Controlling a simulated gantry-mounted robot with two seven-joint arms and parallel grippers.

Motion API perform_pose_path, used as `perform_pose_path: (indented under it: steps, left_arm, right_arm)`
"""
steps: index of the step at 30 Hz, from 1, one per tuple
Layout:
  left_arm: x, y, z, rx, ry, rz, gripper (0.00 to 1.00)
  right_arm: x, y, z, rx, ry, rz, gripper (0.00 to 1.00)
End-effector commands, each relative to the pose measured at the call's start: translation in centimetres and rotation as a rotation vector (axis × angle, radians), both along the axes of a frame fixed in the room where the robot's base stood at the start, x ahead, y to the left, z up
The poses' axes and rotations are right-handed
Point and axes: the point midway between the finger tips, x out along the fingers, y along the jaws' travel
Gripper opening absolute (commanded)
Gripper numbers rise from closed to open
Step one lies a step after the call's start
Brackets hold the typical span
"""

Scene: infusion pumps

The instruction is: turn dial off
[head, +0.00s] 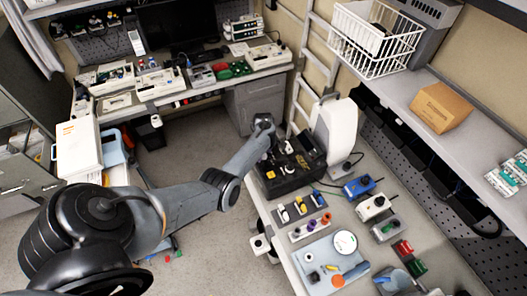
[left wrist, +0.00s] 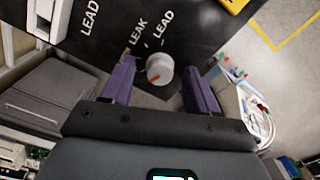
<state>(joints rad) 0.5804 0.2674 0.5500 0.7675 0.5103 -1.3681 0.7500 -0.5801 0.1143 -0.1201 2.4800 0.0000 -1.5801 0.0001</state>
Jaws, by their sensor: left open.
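The black device (head: 300,178) stands at the far end of the right-hand bench in the head view. In the left wrist view, its panel (left wrist: 105,45) carries white lettering, "LEAD", "LEAK" and "LEAD". The dial (left wrist: 159,69) is a round light grey knob with a short orange-red mark on its face. My left gripper (head: 267,146) is at the device, and in the left wrist view (left wrist: 158,72) its two purple fingers are open, one on each side of the dial. Gaps show between both fingers and the knob. My right gripper is not in view.
A tall white machine (head: 334,132) stands beside the device. Small coloured boxes, such as a blue one (head: 359,187), and a pale blue tray (head: 318,268) lie nearer on the bench. A shelf (head: 415,100) with a cardboard box (head: 441,107) overhangs the right side.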

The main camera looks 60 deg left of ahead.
Motion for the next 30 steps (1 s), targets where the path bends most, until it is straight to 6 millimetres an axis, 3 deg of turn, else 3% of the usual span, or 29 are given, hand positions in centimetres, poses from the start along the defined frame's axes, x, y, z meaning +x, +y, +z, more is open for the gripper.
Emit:
perform_pose_path:
  steps: [8,21,30]
  left_arm:
    - [0.0,0.1,2.4,0.003,-0.001,0.001,0.59]
    - [0.0,0.1,9.3,0.003,-0.001,0.0,0.59]
    - [0.0,0.0,10.8,0.0,0.0,0.001,0.59]
  right_arm:
    - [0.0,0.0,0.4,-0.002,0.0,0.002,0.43]
    - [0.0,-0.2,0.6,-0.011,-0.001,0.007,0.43]
    - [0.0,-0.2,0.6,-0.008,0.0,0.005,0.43]
